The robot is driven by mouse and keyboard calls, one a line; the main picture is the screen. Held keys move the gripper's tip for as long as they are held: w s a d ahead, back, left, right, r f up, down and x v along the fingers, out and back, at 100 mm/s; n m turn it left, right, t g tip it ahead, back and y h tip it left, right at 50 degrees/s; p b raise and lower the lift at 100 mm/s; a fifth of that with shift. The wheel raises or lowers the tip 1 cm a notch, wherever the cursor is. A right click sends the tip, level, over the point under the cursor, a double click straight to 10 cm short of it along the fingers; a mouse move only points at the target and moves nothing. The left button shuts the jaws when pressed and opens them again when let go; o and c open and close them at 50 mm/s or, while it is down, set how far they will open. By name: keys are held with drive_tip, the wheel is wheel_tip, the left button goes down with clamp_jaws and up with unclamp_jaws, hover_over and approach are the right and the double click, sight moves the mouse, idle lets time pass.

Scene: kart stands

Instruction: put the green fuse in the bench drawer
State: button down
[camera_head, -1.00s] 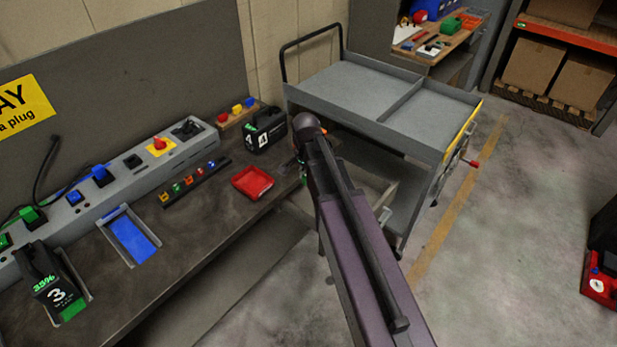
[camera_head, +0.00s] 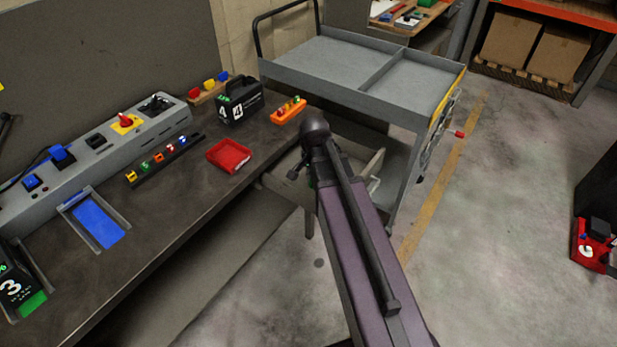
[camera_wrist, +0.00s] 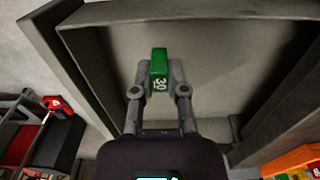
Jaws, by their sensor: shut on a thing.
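The green fuse (camera_wrist: 159,66), marked 30, is pinched between the fingertips of my gripper (camera_wrist: 160,84) in the wrist view. The open bench drawer (camera_wrist: 222,55) lies behind and below it in that view, its grey floor and walls around the fuse. The fuse appears held over the drawer's inside; I cannot tell how high. My gripper is mostly hidden behind my arm there.
The bench (camera_head: 200,195) holds a red tray (camera_head: 228,156), an orange fuse holder (camera_head: 288,111), a fuse rail (camera_head: 165,160) and black battery 4 (camera_head: 238,103). A grey cart (camera_head: 325,60) stands close behind the drawer. Open floor lies to the right.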

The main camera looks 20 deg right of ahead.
drive_tip(key=shift+s+d+f+b, duration=0.35)
drive_tip(key=shift+s+f+b, duration=0.1)
drive_tip(key=shift+f, duration=0.15)
drive_tip(key=shift+s+d+f+b, duration=0.3)
drive_tip(key=shift+s+f+b, duration=0.1)
drive_tip(key=shift+f, duration=0.2)
drive_tip(key=shift+w, duration=0.1)
drive_tip(key=w, duration=0.5)
drive_tip(key=w+d+f+b, duration=0.1)
drive_tip(key=w, duration=0.4)
drive_tip(key=w+d, duration=0.1)
drive_tip(key=w, duration=0.4)
drive_tip(key=shift+w+f, duration=0.25)
drive_tip(key=shift+w, duration=0.15)
drive_tip(key=shift+f+b, duration=0.1)
drive_tip(key=shift+b, duration=0.2)
drive_tip(key=shift+f+b, duration=1.65)
drive_tip(key=shift+f, duration=0.1)
drive_tip(key=c, duration=0.7)
unclamp_jaws()
drive_tip(key=shift+o, duration=0.2)
drive_tip(key=shift+r, duration=0.2)
